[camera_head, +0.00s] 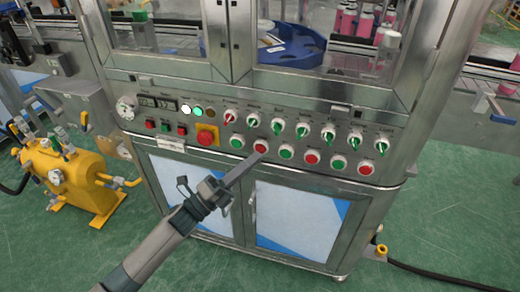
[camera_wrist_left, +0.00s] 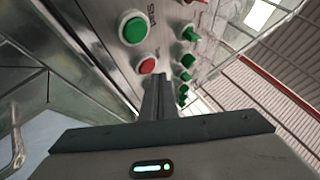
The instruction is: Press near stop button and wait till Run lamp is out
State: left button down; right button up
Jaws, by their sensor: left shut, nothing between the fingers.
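The control panel (camera_head: 330,120) carries a lower row of alternating green and red round buttons. My left gripper (camera_head: 257,158) is shut and empty, its tips at the lower edge of the leftmost red button (camera_head: 261,146) of that row. In the left wrist view the shut fingers (camera_wrist_left: 158,82) point at the panel beside this red button (camera_wrist_left: 147,66); whether they touch it I cannot tell. A green button (camera_wrist_left: 134,28) sits beside it. On the panel's left, a white lamp (camera_head: 186,109) and a green lamp (camera_head: 198,112) look lit; a third (camera_head: 210,114) looks dark. Their labels are unreadable.
A large red mushroom button on a yellow plate (camera_head: 207,135) is left of the gripper. Green and red selector knobs (camera_head: 277,127) run above the button row. A steel door handle (camera_head: 252,194) is below. A yellow tank (camera_head: 62,177) stands at left on green floor.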

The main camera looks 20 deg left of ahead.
pick_arm(q)
jog(key=shift+w, duration=0.8)
dwell(0.8)
dwell(0.3)
jog(key=shift+s, duration=0.9)
jog(key=s+p, duration=0.1)
jog(key=s, duration=0.3)
jog(key=shift+s+a, duration=0.1)
jog(key=shift+s, duration=0.3)
dwell(0.5)
